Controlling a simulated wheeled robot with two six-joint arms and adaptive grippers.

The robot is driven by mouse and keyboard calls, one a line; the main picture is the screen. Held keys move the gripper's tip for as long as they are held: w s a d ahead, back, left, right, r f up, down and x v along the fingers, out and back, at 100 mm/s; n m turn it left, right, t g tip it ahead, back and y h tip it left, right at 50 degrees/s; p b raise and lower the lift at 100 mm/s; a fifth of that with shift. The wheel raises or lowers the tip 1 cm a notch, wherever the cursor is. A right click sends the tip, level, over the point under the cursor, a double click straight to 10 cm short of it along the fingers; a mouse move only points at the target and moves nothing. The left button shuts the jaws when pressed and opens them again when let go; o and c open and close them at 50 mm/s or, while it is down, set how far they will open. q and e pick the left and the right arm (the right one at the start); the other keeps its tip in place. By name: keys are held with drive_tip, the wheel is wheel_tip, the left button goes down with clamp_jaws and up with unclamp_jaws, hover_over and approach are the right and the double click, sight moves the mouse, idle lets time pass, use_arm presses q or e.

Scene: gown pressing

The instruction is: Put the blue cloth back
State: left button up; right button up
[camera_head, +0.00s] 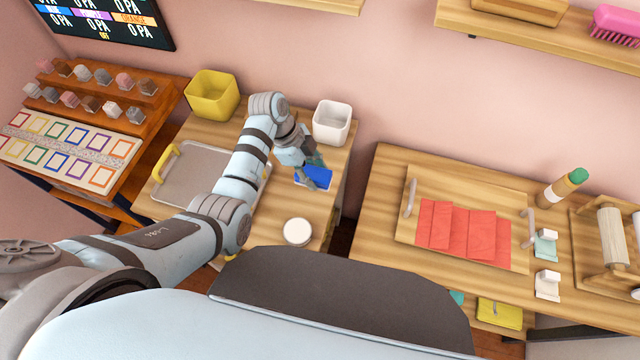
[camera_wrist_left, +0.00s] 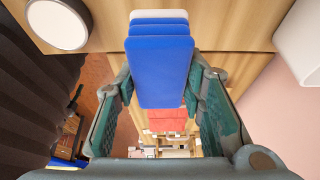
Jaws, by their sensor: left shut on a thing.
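The blue cloth (camera_head: 318,177) is a small flat folded piece near the right edge of the left wooden table (camera_head: 322,215). My left gripper (camera_head: 306,170) reaches over that table from the left and is shut on the blue cloth. In the left wrist view the blue cloth (camera_wrist_left: 160,70) shows several stacked layers with a pale edge at the top, between the two green-padded fingers of my left gripper (camera_wrist_left: 162,85). Whether the cloth touches the tabletop is hard to tell. My right gripper is not in view.
A white bin (camera_head: 332,122) and a yellow bin (camera_head: 212,95) stand behind the gripper. A round white object (camera_head: 297,232) lies in front. A grey tray (camera_head: 185,178) is left. Red folded cloth (camera_head: 455,230) lies on a board on the right table, across a gap.

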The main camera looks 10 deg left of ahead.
sight(318, 194)
use_arm(q)
wheel_tip(318, 194, down, 7)
drive_tip(key=b, duration=0.6)
drive_tip(key=shift+w+f+b, duration=0.1)
drive_tip(key=shift+b, duration=0.2)
drive_tip(key=shift+r, duration=0.35)
drive_tip(key=shift+f, duration=0.15)
drive_tip(key=o, duration=1.2)
drive_tip(key=shift+w, duration=0.1)
drive_tip(key=shift+r+p, duration=0.2)
drive_tip(key=shift+p, duration=0.15)
drive_tip(key=p+v, duration=0.1)
drive_tip(key=v, duration=1.1)
